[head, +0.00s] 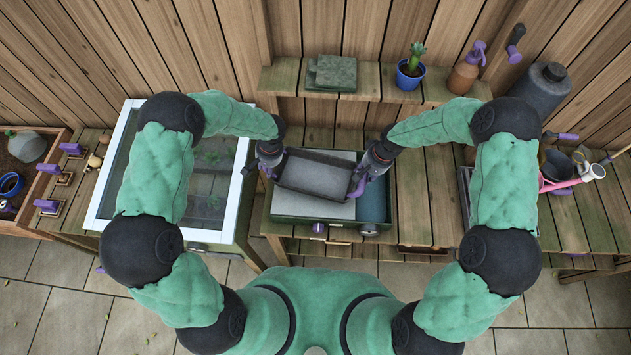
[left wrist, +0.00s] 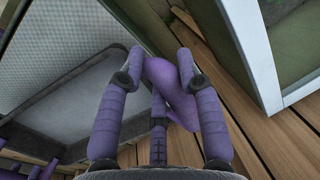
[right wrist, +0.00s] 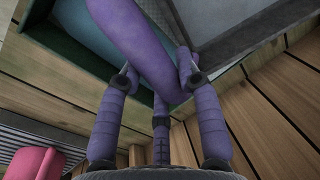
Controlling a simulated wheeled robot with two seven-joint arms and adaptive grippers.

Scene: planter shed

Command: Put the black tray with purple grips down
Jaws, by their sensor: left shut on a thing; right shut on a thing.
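The black tray (head: 318,176) with purple grips is held level between my two grippers, over a green box on the bench. My left gripper (head: 268,172) is shut on the tray's left purple grip, which shows between its fingers in the left wrist view (left wrist: 168,90). My right gripper (head: 362,178) is shut on the right purple grip, which shows in the right wrist view (right wrist: 150,50). The green box (head: 300,219) holds a pale grey slab (head: 335,208) and a blue-green cylinder (head: 372,203). I cannot tell whether the tray touches the slab.
A white-framed cold frame (head: 240,190) stands close on the left. A shelf behind holds dark slabs (head: 332,73), a blue cactus pot (head: 410,76) and a brown spray bottle (head: 465,74). Bare bench slats (head: 412,200) lie right of the box. Small items (head: 318,229) sit at its front.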

